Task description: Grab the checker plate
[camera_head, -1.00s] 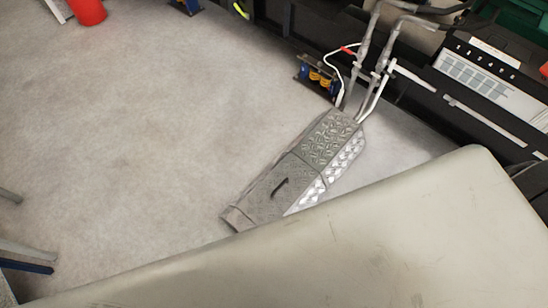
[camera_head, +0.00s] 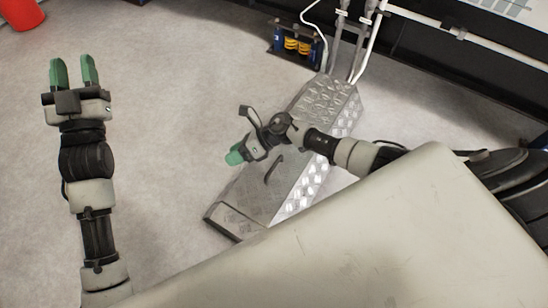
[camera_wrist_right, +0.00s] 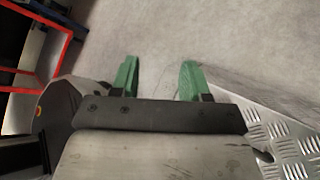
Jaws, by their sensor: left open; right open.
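The checker plate (camera_head: 270,185) is a grey metal tread cover on the floor, with a raised diamond pattern and a dark handle (camera_head: 274,168) on top. My right gripper (camera_head: 236,156) hangs over its left edge, apart from the handle, and hides part of the cover. In the right wrist view the right gripper (camera_wrist_right: 160,80) is open and empty above bare floor. The checker plate (camera_wrist_right: 285,140) shows there at the lower right. My left gripper (camera_head: 74,72) is open and empty, raised over the floor at the far left, away from the plate.
A blue-framed unit with yellow coils (camera_head: 298,45) stands at the plate's far end, beside white and grey pipes (camera_head: 366,35). A red cylinder (camera_head: 20,14) stands at the top left. The floor left of the plate is clear. A red frame (camera_wrist_right: 66,45) shows in the wrist view.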

